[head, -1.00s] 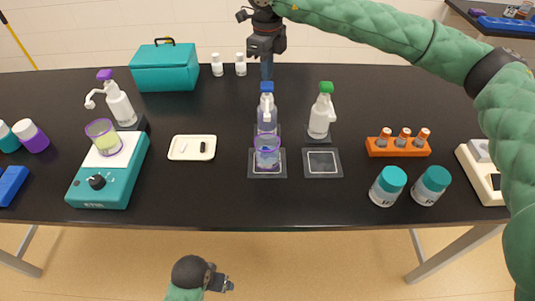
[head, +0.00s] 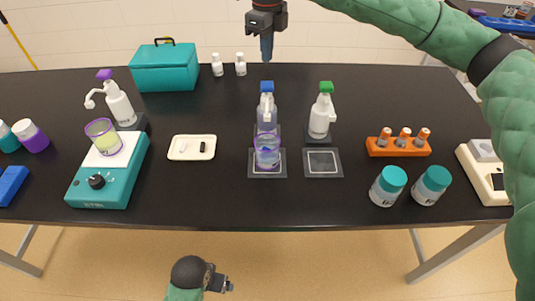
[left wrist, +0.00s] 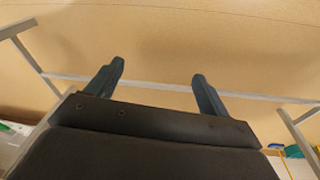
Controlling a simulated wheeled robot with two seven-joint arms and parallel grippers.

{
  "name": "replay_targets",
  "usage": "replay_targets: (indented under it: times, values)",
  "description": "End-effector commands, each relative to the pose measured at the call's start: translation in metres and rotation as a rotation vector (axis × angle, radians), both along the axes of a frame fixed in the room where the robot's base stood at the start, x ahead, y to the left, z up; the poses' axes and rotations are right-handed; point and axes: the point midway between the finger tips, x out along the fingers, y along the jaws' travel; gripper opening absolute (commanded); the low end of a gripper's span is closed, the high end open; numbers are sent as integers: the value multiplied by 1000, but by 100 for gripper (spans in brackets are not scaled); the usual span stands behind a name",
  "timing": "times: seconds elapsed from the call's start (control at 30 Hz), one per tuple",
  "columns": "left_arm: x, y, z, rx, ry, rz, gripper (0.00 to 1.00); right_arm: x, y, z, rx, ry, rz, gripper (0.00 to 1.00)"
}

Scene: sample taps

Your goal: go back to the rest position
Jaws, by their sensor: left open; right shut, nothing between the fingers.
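My right gripper (head: 266,47) is shut and empty. It points down above the back edge of the table, behind and above the blue-capped dispenser bottle (head: 267,110), apart from it. My left gripper (head: 229,284) is low in front of the table, over the floor. In the left wrist view its two fingers (left wrist: 153,85) are apart with nothing between them. A clear purple-rimmed beaker (head: 267,152) stands on a dark square pad in front of the blue-capped bottle.
A green-capped bottle (head: 322,113) stands behind an empty pad (head: 322,162). To the left are a teal stirrer (head: 118,185) with a beaker, a white tray (head: 191,156) and a teal box (head: 165,72). An orange rack (head: 398,147) and two teal-lidded jars (head: 388,186) stand on the right.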

Motion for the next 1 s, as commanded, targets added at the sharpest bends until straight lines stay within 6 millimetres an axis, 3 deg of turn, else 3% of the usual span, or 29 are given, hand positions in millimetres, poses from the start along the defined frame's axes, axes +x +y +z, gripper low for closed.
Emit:
replay_targets:
  times: [0.67,0.77,0.87,1.0]
  values:
    - [0,-1,-7,1,6,1,80,0,0,10,-1,0,1,0]
    - [5,-2,-24,4,5,0,80,0,0,17,-1,0,1,0]
    - [12,-2,-54,10,3,-1,80,0,0,28,-1,0,1,0]
    - [19,0,-109,20,-3,-2,80,0,0,45,-1,0,1,0]
